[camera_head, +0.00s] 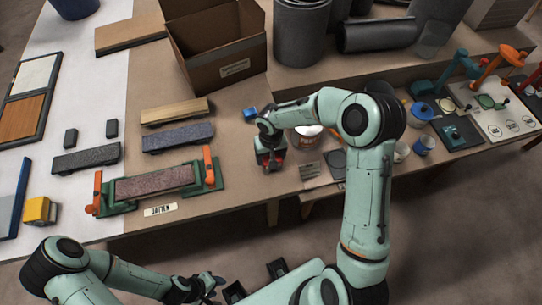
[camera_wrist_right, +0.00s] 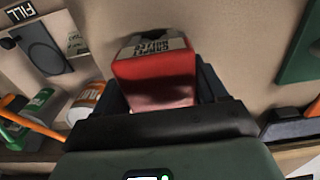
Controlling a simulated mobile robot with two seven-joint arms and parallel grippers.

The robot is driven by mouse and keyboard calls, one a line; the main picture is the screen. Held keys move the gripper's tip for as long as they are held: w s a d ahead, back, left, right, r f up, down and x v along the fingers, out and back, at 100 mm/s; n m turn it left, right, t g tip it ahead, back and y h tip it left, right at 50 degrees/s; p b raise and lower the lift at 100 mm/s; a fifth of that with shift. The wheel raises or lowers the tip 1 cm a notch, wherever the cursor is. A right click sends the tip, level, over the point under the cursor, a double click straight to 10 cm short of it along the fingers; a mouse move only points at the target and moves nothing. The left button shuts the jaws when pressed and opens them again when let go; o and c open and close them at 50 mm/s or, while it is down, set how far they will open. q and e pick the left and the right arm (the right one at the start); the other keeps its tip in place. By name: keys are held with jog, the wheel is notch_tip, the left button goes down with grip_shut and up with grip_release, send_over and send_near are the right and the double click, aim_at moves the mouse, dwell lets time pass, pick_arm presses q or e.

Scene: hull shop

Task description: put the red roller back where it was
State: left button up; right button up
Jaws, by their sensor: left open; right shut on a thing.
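My right gripper (camera_head: 268,158) is over the brown bench in the head view, between the clamped batten and the placards. It is shut on a red block-like thing (camera_wrist_right: 155,75) with a pale printed label, which fills the middle of the right wrist view. Only a little of its red shows in the head view, and I cannot make out a roller's shape in it. I cannot tell whether it touches the bench. My left gripper (camera_head: 210,288) is open and empty, low in the head view, off the bench's near edge.
A green fixture with orange clamps (camera_head: 150,185) holds a reddish bar left of my right gripper. Sanding blocks lie behind it. An open cardboard box (camera_head: 225,65) and dark rolls stand at the back. Tins and cups (camera_head: 400,150) stand to the right.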

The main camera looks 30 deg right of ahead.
jog(key=shift+s+f, duration=0.25)
jog(key=shift+f, duration=0.25)
grip_shut()
jog(key=o, duration=1.4)
grip_release()
jog(key=shift+s+f, duration=0.1)
jog(key=shift+o, duration=1.4)
jog(key=shift+d, duration=0.1)
jog(key=shift+w, duration=0.25)
jog(key=shift+r, duration=0.35)
notch_tip(320, 180, up, 2)
jog(key=shift+w+r+p, duration=0.1)
jog(key=shift+p, duration=0.5)
pick_arm(q)
jog(key=shift+w+r, duration=0.7)
jog(key=shift+r, duration=0.3)
pick_arm(e)
notch_tip(320, 180, up, 11)
